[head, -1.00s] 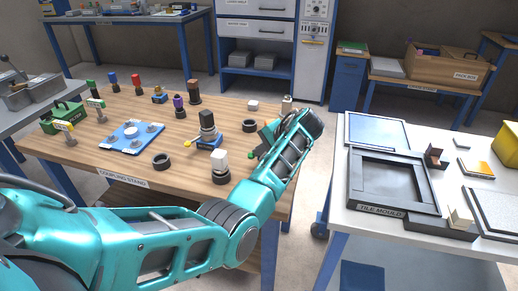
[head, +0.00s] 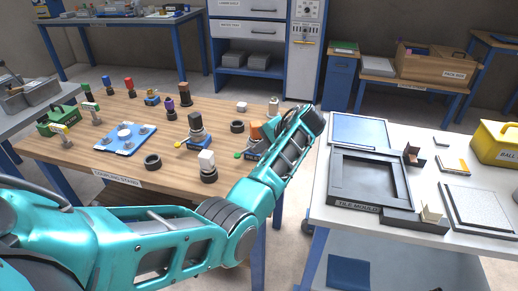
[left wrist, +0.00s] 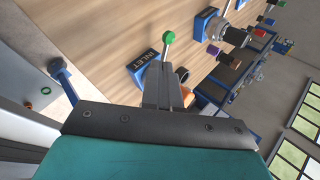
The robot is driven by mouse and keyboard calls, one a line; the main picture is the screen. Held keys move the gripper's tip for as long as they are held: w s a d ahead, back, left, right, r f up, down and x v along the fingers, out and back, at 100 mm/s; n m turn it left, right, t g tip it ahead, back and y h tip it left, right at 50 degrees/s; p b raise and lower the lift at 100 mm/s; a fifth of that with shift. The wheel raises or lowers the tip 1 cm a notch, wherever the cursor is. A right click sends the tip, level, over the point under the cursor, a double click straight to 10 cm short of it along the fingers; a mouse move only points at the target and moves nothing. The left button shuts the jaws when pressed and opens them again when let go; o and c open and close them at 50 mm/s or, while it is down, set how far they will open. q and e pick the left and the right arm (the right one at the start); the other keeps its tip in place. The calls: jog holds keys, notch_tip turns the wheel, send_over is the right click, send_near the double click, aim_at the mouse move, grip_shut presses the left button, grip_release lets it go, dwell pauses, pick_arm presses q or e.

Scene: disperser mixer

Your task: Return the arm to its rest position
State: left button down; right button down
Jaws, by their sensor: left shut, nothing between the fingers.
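My left arm (head: 190,240) reaches in from the left of the head view, over the front of the wooden coupling stand (head: 190,190), with its wrist end (head: 310,120) raised near the stand's right side. In the left wrist view my left gripper (left wrist: 160,85) is shut and empty. Its fingers appear in front of the blue INLET block (left wrist: 143,70), which has a lever with a green ball (left wrist: 168,37); I cannot tell whether they touch. In the head view the gripper is mostly hidden behind the arm. My right gripper is not in view.
The stand holds a blue plate (head: 126,139), black rings (head: 152,162), a stacked coupling (head: 196,128) and several coloured pegs. To the right, a white table bears a black tile mould (head: 370,178) and a yellow box (head: 497,143). A gap separates the two tables.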

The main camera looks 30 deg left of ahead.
pick_arm(q)
jog(key=v, duration=0.8)
jog(key=shift+h, duration=0.9)
jog(key=s+f, duration=0.2)
jog(key=f, duration=0.1)
jog(key=s+f, duration=0.2)
jog(key=f, duration=0.1)
jog(key=s+a+f, duration=0.1)
jog(key=s+f, duration=0.2)
jog(key=shift+a, duration=0.1)
jog(key=s+f+t+h, duration=0.1)
jog(key=s+f+h, duration=0.1)
jog(key=s+f, duration=0.5)
jog(key=s+d+r+t+h, duration=0.1)
jog(key=s+d+r+h, duration=0.2)
jog(key=s, duration=0.7)
jog(key=s+d+r+h, duration=0.2)
jog(key=s+d, duration=0.2)
jog(key=s, duration=0.6)
jog(key=w+d+f+t+h, duration=0.1)
jog(key=w+d+f+t, duration=0.2)
jog(key=w+f+t, duration=0.4)
jog(key=shift+w+d+f+m+h, duration=0.2)
jog(key=shift+w+f+m+h, duration=0.3)
jog(key=shift+f, duration=0.75)
jog(key=shift+w, duration=0.1)
